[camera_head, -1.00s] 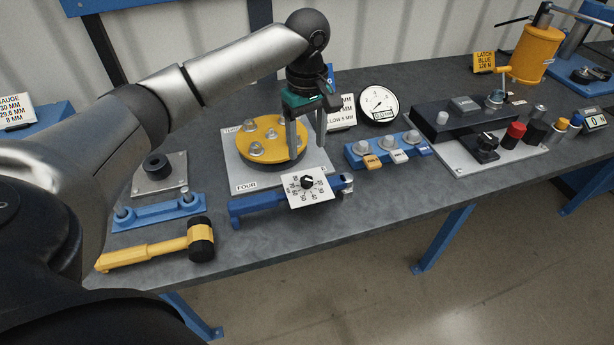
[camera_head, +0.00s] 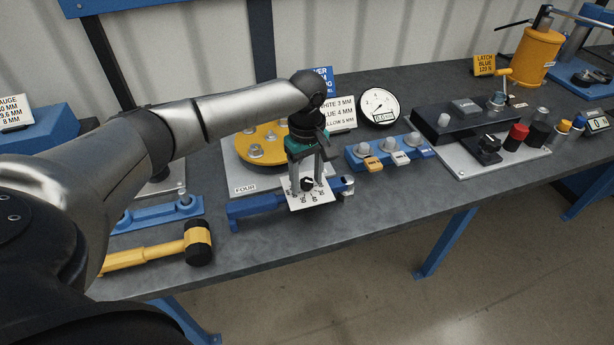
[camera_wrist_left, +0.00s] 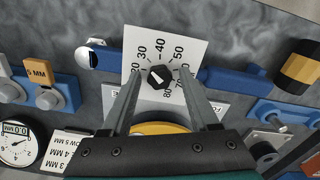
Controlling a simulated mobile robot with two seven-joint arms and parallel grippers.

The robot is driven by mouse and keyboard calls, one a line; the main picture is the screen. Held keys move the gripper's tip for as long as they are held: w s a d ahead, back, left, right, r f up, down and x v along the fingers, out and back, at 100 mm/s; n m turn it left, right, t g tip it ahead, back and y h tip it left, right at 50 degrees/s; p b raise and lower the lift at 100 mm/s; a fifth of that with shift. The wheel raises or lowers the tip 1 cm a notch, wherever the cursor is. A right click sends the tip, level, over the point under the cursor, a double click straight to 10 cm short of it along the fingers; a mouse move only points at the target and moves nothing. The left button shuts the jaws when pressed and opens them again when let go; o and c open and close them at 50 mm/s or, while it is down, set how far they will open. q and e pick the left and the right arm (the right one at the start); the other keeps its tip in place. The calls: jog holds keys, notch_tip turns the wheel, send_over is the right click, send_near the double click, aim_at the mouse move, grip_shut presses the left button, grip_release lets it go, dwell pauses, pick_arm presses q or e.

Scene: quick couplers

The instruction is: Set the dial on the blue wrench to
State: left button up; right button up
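The blue wrench (camera_head: 262,203) lies along the front of the table, with a square white dial plate (camera_head: 312,200) marked with numbers. A small black knob (camera_wrist_left: 160,77) sits in the middle of the plate; its exact setting is hard to read. My left gripper (camera_head: 308,187) is open, pointing down over the dial. In the left wrist view its two fingers (camera_wrist_left: 162,82) stand one on each side of the knob, with gaps. They partly hide the plate and some numbers. My right gripper is not in view.
Behind the wrench is a yellow disc (camera_head: 255,150) on a grey plate. A yellow mallet (camera_head: 165,249) lies to the left. A blue block with colored tags (camera_head: 362,157) and a round gauge (camera_head: 379,105) are to the right. The table front right of the wrench is clear.

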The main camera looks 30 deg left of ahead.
pick_arm(q)
grip_shut()
dwell(0.4)
